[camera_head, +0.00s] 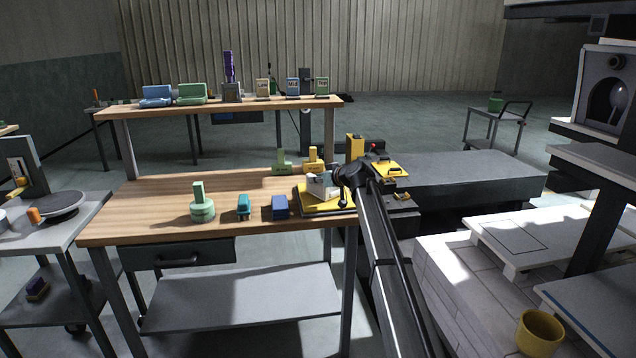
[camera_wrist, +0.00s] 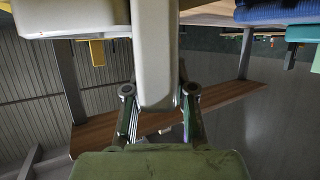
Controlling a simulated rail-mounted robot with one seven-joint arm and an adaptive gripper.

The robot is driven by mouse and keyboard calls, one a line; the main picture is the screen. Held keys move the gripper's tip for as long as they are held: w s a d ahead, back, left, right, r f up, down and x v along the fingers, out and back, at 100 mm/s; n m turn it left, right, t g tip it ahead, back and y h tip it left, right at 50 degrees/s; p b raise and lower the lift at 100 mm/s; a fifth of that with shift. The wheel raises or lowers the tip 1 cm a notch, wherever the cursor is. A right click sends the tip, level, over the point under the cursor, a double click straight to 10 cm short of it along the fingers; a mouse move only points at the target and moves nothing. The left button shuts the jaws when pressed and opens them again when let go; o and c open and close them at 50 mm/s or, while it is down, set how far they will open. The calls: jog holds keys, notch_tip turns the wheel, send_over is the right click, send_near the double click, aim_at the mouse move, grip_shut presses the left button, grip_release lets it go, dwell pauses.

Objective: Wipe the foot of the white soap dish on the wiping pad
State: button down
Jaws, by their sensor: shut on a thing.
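The white soap dish (camera_head: 320,184) is at the right end of the wooden bench, over the yellow wiping pad (camera_head: 342,207). My gripper (camera_head: 343,178) is at its right side and shut on it. The wrist view shows the white body of the dish (camera_wrist: 157,60) between the two fingers of my gripper (camera_wrist: 158,92). I cannot tell whether the foot of the dish touches the pad. My gripper and the dish hide part of the pad in the head view.
A green stamp-like piece (camera_head: 202,203), a teal piece (camera_head: 244,206) and a blue block (camera_head: 280,206) stand left of the pad. Another green piece (camera_head: 282,162) and a yellow piece (camera_head: 313,158) stand behind it. The bench's left part is clear.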

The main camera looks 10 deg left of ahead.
jog(key=shift+w+a+f+b, duration=0.1)
jog(key=shift+w+a+b, duration=0.1)
jog(key=shift+w, duration=0.4)
jog(key=shift+w+a+r+b, duration=0.1)
jog(key=shift+w+a+b, duration=0.15)
jog(key=shift+w, duration=0.4)
jog(key=shift+w+a+f+b, duration=0.1)
jog(key=shift+w+a+b, duration=0.1)
jog(key=shift+w, duration=0.4)
jog(key=shift+s+d, duration=0.3)
jog(key=shift+s, duration=0.55)
jog(key=shift+s+d, duration=0.25)
jog(key=shift+s, duration=0.6)
jog(key=shift+s+d+b, duration=0.1)
jog(key=shift+s+b, duration=0.2)
jog(key=shift+s, duration=0.05)
jog(key=shift+s, duration=0.1)
